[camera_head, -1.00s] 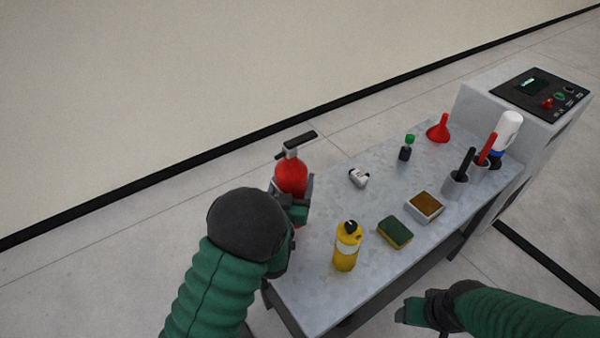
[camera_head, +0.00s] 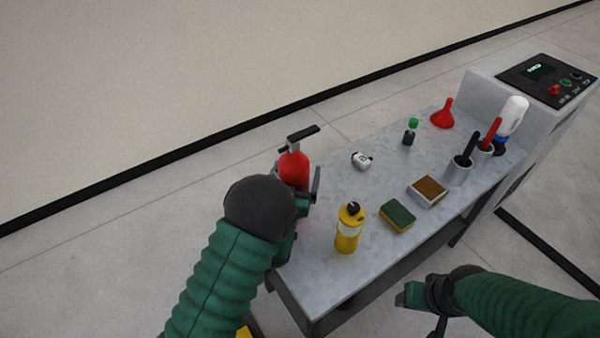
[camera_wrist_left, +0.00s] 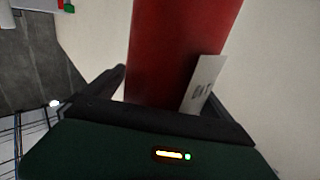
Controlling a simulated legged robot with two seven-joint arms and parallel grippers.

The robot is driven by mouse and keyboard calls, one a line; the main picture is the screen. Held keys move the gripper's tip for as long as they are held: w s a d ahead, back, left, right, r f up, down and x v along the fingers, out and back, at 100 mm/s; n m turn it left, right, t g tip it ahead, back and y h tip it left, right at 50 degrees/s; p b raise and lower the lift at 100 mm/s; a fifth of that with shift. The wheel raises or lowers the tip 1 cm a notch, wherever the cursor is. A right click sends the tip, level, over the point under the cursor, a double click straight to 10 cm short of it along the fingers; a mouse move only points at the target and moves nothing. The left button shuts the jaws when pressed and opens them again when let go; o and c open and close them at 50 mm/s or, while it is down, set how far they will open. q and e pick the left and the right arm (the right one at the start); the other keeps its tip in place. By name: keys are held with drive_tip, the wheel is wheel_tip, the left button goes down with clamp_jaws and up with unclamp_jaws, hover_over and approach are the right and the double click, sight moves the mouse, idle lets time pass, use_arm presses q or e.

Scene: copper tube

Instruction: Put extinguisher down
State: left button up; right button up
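The red extinguisher (camera_head: 294,168) with its black handle is upright at the far left end of the table (camera_head: 305,280). Its base is hidden behind my left arm, so I cannot see whether it touches the tabletop. My left gripper (camera_head: 300,196) is around its body, with one finger showing on its right side and a small gap between them. In the left wrist view the red cylinder (camera_wrist_left: 175,50) with a white tag stands between the spread fingers (camera_wrist_left: 165,95). My right gripper (camera_head: 405,296) is apart, off the table's front edge; its fingers are unclear.
A yellow bottle (camera_head: 348,232) stands close right of my left gripper. A sponge (camera_head: 397,214), a box (camera_head: 428,192), a white item (camera_head: 361,160), a green-capped bottle (camera_head: 410,132), a red funnel (camera_head: 443,115) and tool cups (camera_head: 457,172) stand further right. A control box (camera_head: 540,90) closes the right end.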

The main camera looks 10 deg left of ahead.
use_arm(q)
drive_tip(key=s, duration=1.2)
